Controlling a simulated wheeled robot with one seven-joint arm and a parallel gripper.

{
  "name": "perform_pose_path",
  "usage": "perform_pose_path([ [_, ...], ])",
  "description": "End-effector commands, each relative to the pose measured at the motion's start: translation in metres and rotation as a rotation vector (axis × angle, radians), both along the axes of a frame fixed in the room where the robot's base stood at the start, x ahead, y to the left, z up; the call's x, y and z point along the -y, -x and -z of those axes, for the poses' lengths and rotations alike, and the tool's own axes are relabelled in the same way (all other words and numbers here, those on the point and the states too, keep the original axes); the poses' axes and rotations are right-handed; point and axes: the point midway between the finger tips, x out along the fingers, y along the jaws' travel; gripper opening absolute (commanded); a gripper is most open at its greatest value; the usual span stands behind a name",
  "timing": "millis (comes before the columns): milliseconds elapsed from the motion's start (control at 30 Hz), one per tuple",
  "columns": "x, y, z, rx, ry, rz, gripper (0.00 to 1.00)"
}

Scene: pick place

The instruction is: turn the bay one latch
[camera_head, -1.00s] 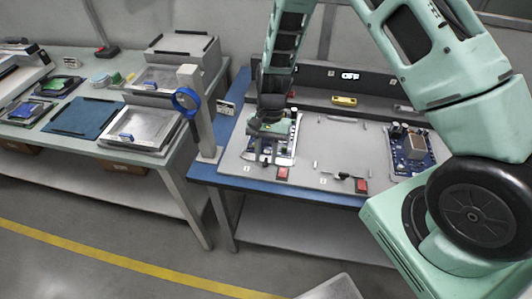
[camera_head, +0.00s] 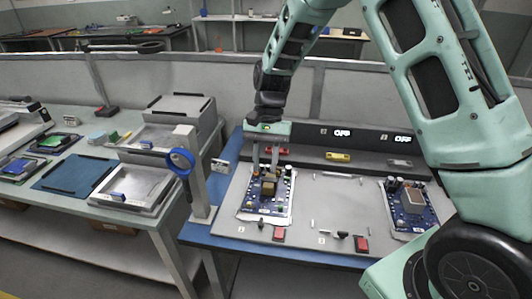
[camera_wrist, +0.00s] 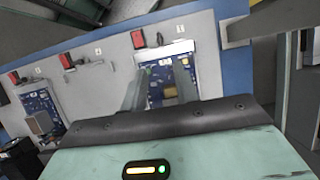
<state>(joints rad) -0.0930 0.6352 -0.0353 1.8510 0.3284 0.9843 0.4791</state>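A blue circuit board with a pale border (camera_head: 283,206) lies in bay one, at the left of the grey panel (camera_head: 312,205); a brown block (camera_head: 268,187) stands on it. My gripper (camera_head: 265,170) is over the back part of this board, fingers pointing down, apart and empty. In the wrist view the two fingers (camera_wrist: 160,85) also stand apart over the board (camera_wrist: 153,72). The bay one latch looks like a small dark part (camera_wrist: 160,39) at the board's front edge, beside a red block (camera_wrist: 138,39); its angle is too small to tell.
A post with a blue ring (camera_head: 180,161) stands left of the panel. The back ledge carries displays reading OFF (camera_head: 342,133).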

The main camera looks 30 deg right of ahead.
Motion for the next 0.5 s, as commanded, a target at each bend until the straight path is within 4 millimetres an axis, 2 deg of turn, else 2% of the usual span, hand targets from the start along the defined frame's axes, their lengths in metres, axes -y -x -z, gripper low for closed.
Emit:
perform_pose_path([
  [200,0.006,-0.007,-0.021,0.0,0.0,-0.001,0.3],
  [500,0.006,-0.008,-0.025,-0.001,0.001,0.0,0.3],
])
